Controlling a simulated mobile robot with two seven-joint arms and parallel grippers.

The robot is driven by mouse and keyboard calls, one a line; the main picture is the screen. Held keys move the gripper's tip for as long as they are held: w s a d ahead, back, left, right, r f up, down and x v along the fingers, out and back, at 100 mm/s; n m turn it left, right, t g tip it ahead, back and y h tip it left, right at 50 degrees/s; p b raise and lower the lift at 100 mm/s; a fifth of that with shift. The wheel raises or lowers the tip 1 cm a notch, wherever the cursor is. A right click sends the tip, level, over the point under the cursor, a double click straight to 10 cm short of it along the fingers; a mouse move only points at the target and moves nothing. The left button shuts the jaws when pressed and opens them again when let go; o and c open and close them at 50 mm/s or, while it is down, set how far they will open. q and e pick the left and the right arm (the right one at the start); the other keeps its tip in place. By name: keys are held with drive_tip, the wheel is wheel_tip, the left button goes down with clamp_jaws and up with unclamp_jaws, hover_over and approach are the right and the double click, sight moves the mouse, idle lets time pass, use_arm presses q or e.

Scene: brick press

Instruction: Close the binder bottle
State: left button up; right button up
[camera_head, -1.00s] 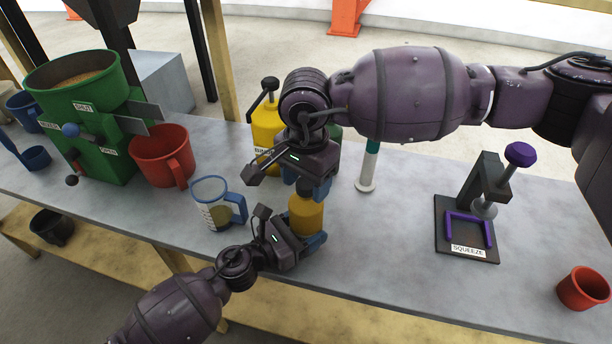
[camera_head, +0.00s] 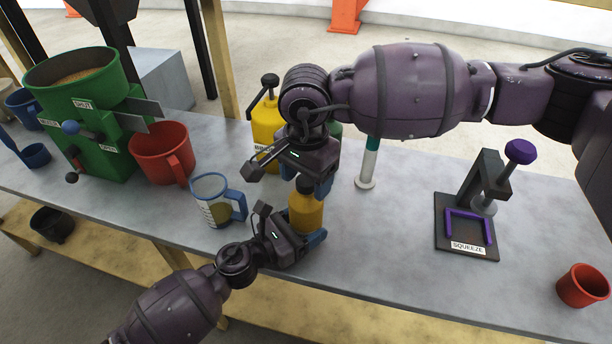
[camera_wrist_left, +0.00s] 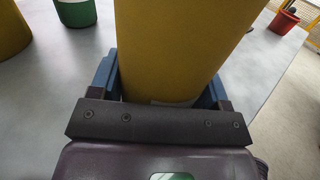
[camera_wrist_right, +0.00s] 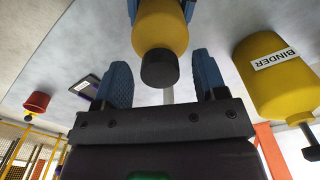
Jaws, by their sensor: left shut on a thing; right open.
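A small yellow bottle (camera_head: 306,212) stands in front of my right gripper in the head view. My left gripper (camera_head: 308,236) is shut on its body, which fills the middle of the left wrist view (camera_wrist_left: 180,50). My right gripper (camera_head: 308,182) is just above the bottle and is open. In the right wrist view, a black cap (camera_wrist_right: 160,68) sits on the bottle's end, between or just beyond the blue fingers. Gaps show on both sides of it. Whether the cap is tight cannot be told. A larger yellow bottle labelled BINDER (camera_wrist_right: 275,75) stands behind, with a black top (camera_head: 270,81).
A measuring jug (camera_head: 212,208) stands close left of the grippers, with a red mug (camera_head: 163,158) and a green machine (camera_head: 95,135) further left. A white-and-teal tube (camera_head: 368,168) stands right. The squeeze press (camera_head: 465,245) and a red cup (camera_head: 583,287) are further right.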

wheel_tip(320, 180, up, 12)
idle(0.6)
use_arm(q)
drive_tip(key=o, duration=1.8)
drive_tip(key=b+v, duration=0.1)
drive_tip(key=v, duration=0.8)
drive_tip(key=shift+s+a, duration=0.6)
drive_tip(key=shift+a, duration=0.1)
use_arm(e)
drive_tip(key=shift+w+f, duration=0.15)
drive_tip(key=shift+f, duration=1)
